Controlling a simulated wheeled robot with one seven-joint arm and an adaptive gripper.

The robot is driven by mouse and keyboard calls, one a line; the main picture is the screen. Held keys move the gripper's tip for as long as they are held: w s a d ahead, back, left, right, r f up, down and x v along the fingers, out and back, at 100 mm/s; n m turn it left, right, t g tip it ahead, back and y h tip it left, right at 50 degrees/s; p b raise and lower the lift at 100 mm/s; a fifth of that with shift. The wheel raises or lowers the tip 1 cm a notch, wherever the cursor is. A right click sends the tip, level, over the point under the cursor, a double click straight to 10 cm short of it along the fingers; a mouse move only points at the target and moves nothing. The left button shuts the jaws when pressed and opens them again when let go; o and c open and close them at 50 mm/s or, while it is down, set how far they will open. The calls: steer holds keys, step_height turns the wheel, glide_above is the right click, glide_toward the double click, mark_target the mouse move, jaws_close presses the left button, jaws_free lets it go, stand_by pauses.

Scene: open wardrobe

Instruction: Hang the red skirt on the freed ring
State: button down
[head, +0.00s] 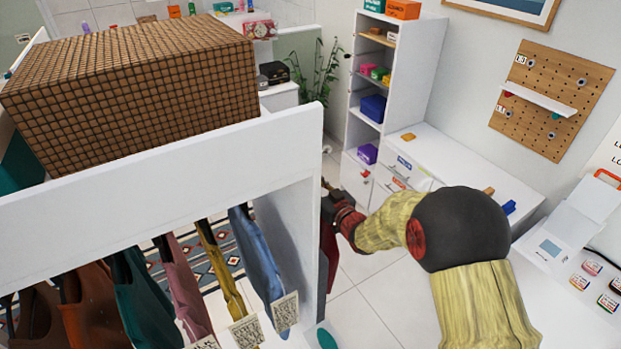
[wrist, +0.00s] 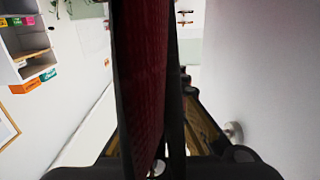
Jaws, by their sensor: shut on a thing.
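My gripper (head: 340,212) is just right of the wardrobe's white side panel (head: 291,235) in the head view. It is shut on the red skirt (head: 329,250), a strip of which shows below the gripper beside the panel's edge. In the wrist view the skirt's dark red cloth (wrist: 148,85) fills the middle between dark upright bars. A round metal fitting (wrist: 233,131) sits on a white surface at the right of the wrist view; I cannot tell whether it is a ring. No free ring can be made out in the head view.
Several garments hang inside the wardrobe, among them a blue one (head: 259,255) with a tag near the side panel. A brown woven box (head: 130,85) stands on top. A white shelf unit (head: 390,75) and counter (head: 455,160) stand behind my arm. Floor shows right of the panel.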

steer(key=shift+r, duration=0.2)
steer(key=shift+r+p, duration=0.45)
steer(key=shift+r, duration=1.4)
steer(key=p+v, duration=0.2)
steer(key=v, duration=4.4)
steer(key=shift+w+d+f, duration=0.15)
steer(key=shift+d, duration=0.05)
